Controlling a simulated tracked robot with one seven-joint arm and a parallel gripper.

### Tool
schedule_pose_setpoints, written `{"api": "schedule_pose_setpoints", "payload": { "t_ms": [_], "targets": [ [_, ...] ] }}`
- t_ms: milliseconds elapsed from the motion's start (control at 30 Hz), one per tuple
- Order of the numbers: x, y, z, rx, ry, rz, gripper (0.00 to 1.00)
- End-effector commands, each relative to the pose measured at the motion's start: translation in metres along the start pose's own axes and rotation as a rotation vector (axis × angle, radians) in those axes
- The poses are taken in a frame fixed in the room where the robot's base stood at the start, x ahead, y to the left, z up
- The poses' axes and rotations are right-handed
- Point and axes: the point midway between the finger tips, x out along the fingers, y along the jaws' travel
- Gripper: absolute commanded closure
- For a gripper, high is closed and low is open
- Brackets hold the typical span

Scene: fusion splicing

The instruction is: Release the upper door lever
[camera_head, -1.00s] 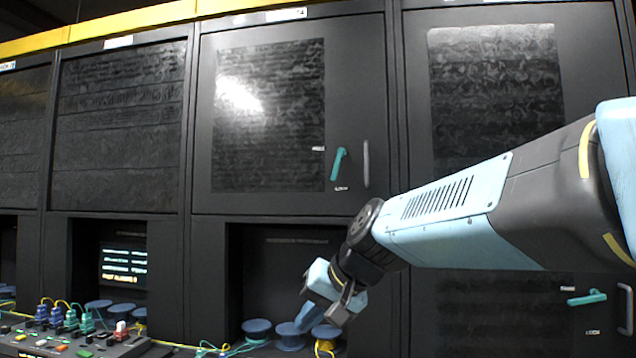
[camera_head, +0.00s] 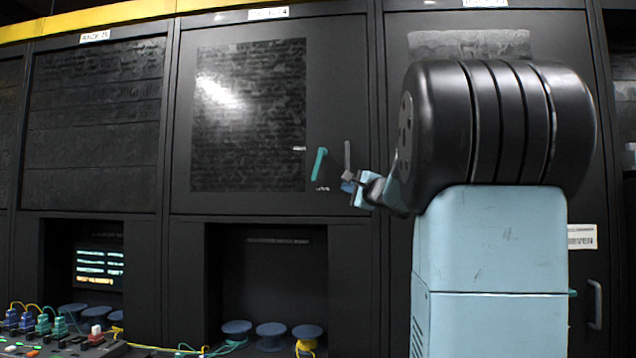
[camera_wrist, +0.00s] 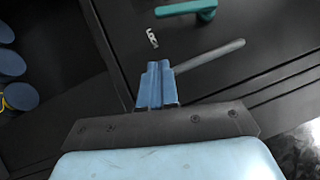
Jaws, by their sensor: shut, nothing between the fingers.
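The upper door lever is a teal handle (camera_head: 319,163) on the upper cabinet door (camera_head: 345,80). It stands near upright with a slight tilt, above a small "LOCK" label. In the wrist view the teal lever (camera_wrist: 190,9) is at the top, partly cut off by the frame edge. A grey vertical pull bar (camera_head: 347,160) is to its right. My gripper (camera_head: 350,187) is just below the pull bar and to the right of the lever, apart from the lever. In the wrist view its blue fingers (camera_wrist: 157,85) are shut together and empty, with the bar beside their tips.
Blue spools (camera_head: 270,334) stand in the open bay below the door. A control panel (camera_head: 60,345) with plugs and cables is at lower left. Another cabinet door with a grey handle (camera_head: 594,303) is behind my arm at right.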

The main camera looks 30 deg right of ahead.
Motion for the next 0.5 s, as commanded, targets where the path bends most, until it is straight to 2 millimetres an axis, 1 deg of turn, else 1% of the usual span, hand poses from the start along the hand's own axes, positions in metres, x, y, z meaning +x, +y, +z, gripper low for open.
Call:
{"api": "schedule_pose_setpoints", "payload": {
  "t_ms": [100,367,500],
  "targets": [
    [0.0013,-0.0038,-0.0057,0.011,0.012,-0.013,1.0],
    [0.0012,-0.0036,-0.0055,0.011,0.011,-0.013,1.0],
    [0.0062,-0.0034,-0.0055,0.011,0.011,-0.012,1.0]
  ]
}}
